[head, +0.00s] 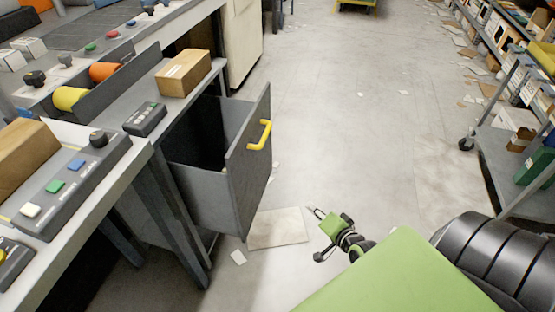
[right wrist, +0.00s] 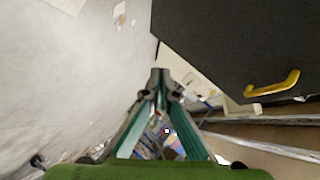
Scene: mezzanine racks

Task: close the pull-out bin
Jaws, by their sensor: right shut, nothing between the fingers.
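The pull-out bin (head: 247,175) is a grey box with a dark front panel and a yellow handle (head: 260,135). It stands pulled out from under the workbench, and its dark interior shows from above. My right gripper (head: 318,213) is right of the bin front and apart from it, low over the aisle floor. In the right wrist view my gripper fingers (right wrist: 165,82) meet at the tips and hold nothing. The dark bin front (right wrist: 225,40) with its yellow handle (right wrist: 272,86) is at the right there, clear of the fingers. My left gripper is not in view.
A cardboard box (head: 183,73) and a small control box (head: 145,119) sit on the bench above the bin. A grey cart (head: 515,165) stands at the right. Flat sheets (head: 278,228) lie on the floor. The middle aisle is otherwise largely clear.

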